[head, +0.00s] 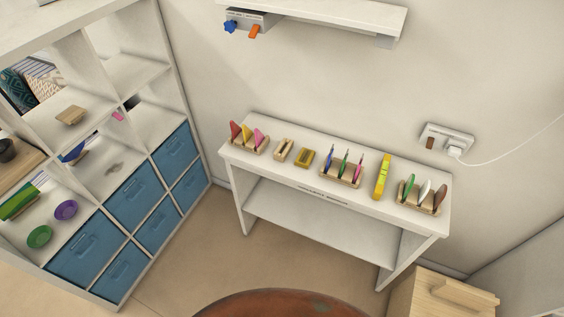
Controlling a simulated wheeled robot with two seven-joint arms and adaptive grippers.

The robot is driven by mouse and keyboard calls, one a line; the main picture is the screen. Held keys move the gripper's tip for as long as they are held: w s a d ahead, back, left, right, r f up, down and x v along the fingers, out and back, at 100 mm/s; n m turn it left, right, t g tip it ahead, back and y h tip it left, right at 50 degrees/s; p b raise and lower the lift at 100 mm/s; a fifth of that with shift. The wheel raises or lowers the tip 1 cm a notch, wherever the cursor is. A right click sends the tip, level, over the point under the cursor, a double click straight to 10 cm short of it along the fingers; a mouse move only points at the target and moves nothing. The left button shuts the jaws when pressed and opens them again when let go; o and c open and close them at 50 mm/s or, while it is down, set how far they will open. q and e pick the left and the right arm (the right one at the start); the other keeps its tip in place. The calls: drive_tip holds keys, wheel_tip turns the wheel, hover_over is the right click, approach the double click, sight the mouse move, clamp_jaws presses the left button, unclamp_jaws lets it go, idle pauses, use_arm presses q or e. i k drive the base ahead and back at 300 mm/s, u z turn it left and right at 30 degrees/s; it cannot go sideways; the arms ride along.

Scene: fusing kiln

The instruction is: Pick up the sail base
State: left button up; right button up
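Neither of my grippers is in view. No single thing is plainly marked as the sail base. On the white console table (345,203) stand three wooden racks with upright coloured pieces: a left rack (247,145), a middle rack (338,176) and a right rack (418,202). Between the left and middle racks lie a small pale wooden block (283,150) and a yellowish block (304,158). A small light-wood block (70,115) lies on the cube shelf at left. Which of these is the sail base I cannot tell.
A yellow bar (382,177) lies between two racks. The cube shelf (182,88) with blue bins (131,199) fills the left. A wall shelf (330,20) hangs above. A reddish round top (285,304) and a wooden cabinet (425,295) stand in front. Floor between is clear.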

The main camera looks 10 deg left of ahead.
sight(280, 154)
drive_tip(key=k, duration=1)
drive_tip(key=u, duration=0.85)
drive_tip(key=i, duration=0.65)
drive_tip(key=u, duration=0.7)
drive_tip(key=i, duration=1.35)
drive_tip(key=z, duration=0.55)
